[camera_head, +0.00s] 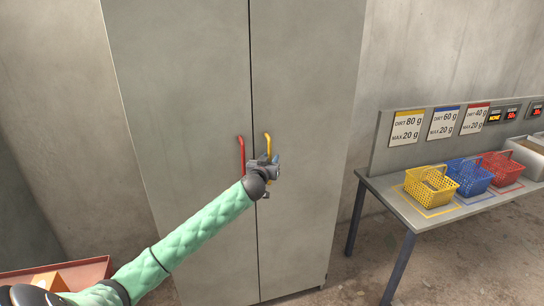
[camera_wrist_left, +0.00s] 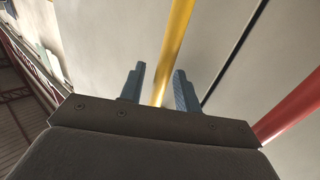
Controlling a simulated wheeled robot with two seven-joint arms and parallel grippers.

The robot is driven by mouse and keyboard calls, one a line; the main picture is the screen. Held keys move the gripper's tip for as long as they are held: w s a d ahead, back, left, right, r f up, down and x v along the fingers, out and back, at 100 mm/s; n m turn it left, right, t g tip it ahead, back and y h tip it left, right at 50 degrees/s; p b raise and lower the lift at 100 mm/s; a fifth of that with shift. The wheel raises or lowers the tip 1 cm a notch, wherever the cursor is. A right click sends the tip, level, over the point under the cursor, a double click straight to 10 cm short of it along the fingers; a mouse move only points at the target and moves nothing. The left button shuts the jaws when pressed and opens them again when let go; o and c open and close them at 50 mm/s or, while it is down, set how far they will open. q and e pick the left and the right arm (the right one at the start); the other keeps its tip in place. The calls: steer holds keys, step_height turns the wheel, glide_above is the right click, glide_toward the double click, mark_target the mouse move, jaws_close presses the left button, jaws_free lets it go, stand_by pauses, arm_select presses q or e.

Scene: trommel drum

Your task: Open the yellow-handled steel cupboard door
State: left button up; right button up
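The grey steel cupboard (camera_head: 305,60) has two tall doors that meet at a dark vertical seam, and both look shut. The yellow handle (camera_head: 268,144) is on the right door, close to the seam; the red handle (camera_head: 241,155) is on the left door. My left gripper (camera_head: 272,163) is at the lower part of the yellow handle. In the left wrist view the yellow handle (camera_wrist_left: 178,45) runs down between the two open blue-grey fingers (camera_wrist_left: 160,85), with gaps on both sides. The red handle (camera_wrist_left: 292,108) lies to the right there. My right gripper is not in view.
A grey table (camera_head: 415,215) stands right of the cupboard with a yellow basket (camera_head: 432,186), a blue basket (camera_head: 470,176) and a red basket (camera_head: 503,168). A red tray (camera_head: 85,270) is at lower left. The floor before the table is clear.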

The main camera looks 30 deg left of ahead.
arm_select(q)
steer(key=shift+w, duration=0.15)
steer(key=shift+c, duration=1.1)
jaws_close()
